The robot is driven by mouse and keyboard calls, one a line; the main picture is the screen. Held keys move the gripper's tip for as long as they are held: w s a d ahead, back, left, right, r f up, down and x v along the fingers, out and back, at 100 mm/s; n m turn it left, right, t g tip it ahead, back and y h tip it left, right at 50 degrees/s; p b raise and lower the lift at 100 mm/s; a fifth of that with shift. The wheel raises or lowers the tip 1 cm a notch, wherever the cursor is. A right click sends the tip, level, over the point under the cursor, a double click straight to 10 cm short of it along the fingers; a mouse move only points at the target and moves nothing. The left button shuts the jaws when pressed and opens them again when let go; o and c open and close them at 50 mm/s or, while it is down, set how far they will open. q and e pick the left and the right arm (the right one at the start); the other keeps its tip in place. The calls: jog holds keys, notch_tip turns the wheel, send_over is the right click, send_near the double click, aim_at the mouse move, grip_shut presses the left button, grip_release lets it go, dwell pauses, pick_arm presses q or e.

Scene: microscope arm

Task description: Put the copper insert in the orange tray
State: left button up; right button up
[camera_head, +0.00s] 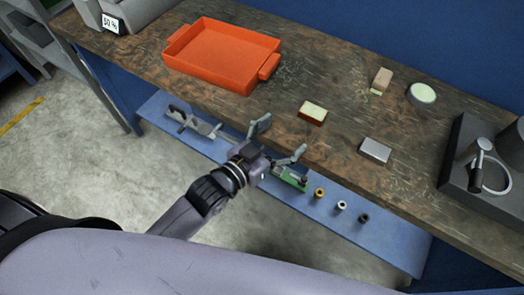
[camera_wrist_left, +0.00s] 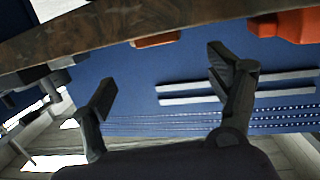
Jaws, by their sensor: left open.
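The orange tray (camera_head: 222,55) lies empty on the back left of the wooden bench; part of it shows at the right of the left wrist view (camera_wrist_left: 290,27). A small copper-gold cylinder (camera_head: 319,193), which looks like the copper insert, stands on the blue lower shelf, left of a silver one (camera_head: 340,207) and a dark one (camera_head: 363,218). My left gripper (camera_head: 280,137) is open and empty at the bench's front edge, up and left of the cylinder in the picture. In the left wrist view its fingers (camera_wrist_left: 162,80) are wide apart. My right gripper is not in view.
On the bench (camera_head: 240,110) lie a brown-sided pale block (camera_head: 312,113), a grey block (camera_head: 375,150), a tan block (camera_head: 381,80) and a round dish (camera_head: 422,94). A dark machine (camera_head: 480,170) stands right. A green board (camera_head: 290,178) lies on the shelf (camera_head: 390,240).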

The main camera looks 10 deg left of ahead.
pick_arm(q)
jog(key=v, duration=0.7)
jog(key=shift+b, duration=0.3)
